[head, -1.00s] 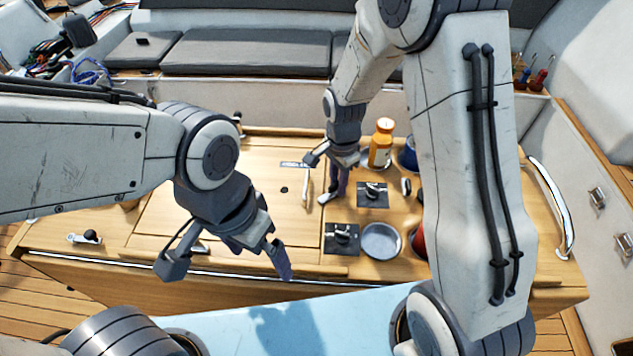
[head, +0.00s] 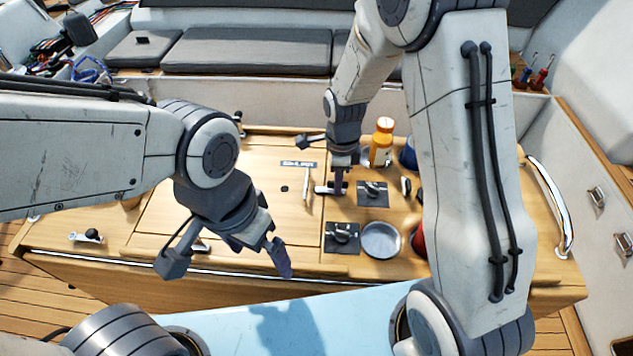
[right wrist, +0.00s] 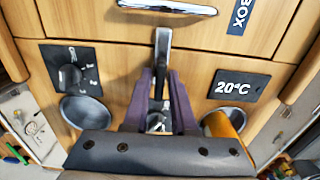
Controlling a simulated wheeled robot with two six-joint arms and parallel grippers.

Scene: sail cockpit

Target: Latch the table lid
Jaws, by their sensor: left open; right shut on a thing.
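The table lid (head: 225,195) lies closed and flat on the wooden table. A latch (head: 325,190) sits at the lid's right edge. In the right wrist view the latch's metal bar (right wrist: 163,42) reaches across the seam onto the lid panel. My right gripper (head: 338,188) is shut on the latch's dark knob, which is partly hidden between the fingers (right wrist: 160,100). A second latch (head: 88,237) with a black knob lies at the table's front left, away from both grippers. My left gripper (head: 284,272) is open and empty above the table's front edge.
A 20°C display (right wrist: 240,88) shows in the right wrist view. A chrome rail (head: 553,205) runs along the table's right end.

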